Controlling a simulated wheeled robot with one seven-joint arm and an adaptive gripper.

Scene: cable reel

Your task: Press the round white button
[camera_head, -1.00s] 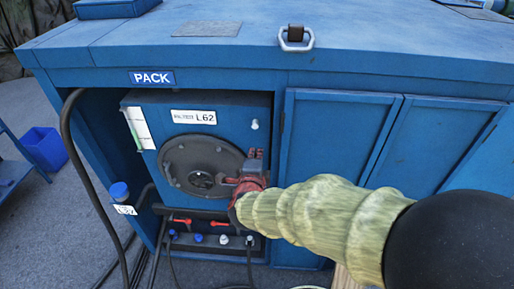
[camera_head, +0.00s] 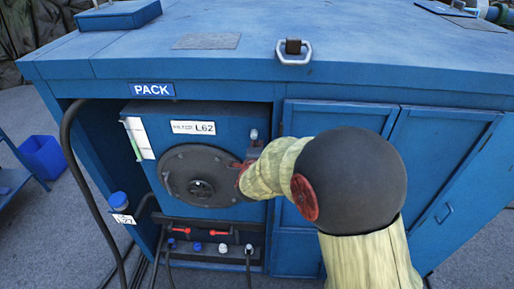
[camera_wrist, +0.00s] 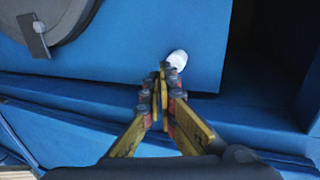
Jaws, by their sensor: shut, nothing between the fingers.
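The round white button (camera_head: 254,134) sits at the upper right of the blue reel panel (camera_head: 233,121), right of the L62 label. It also shows in the wrist view (camera_wrist: 177,59), near the panel's edge. My gripper (camera_wrist: 163,72) is shut and empty. Its fingertips overlap the lower left side of the button in the wrist view; whether they touch it I cannot tell. In the head view my gripper (camera_head: 254,150) is just below the button, partly hidden by my wrist.
A dark round cover (camera_head: 185,178) is left of my gripper. A lower strip has red levers (camera_head: 219,233) and several white and blue knobs (camera_head: 222,248). The blue cabinet top (camera_head: 370,45) overhangs above, with closed doors (camera_head: 435,150) to the right.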

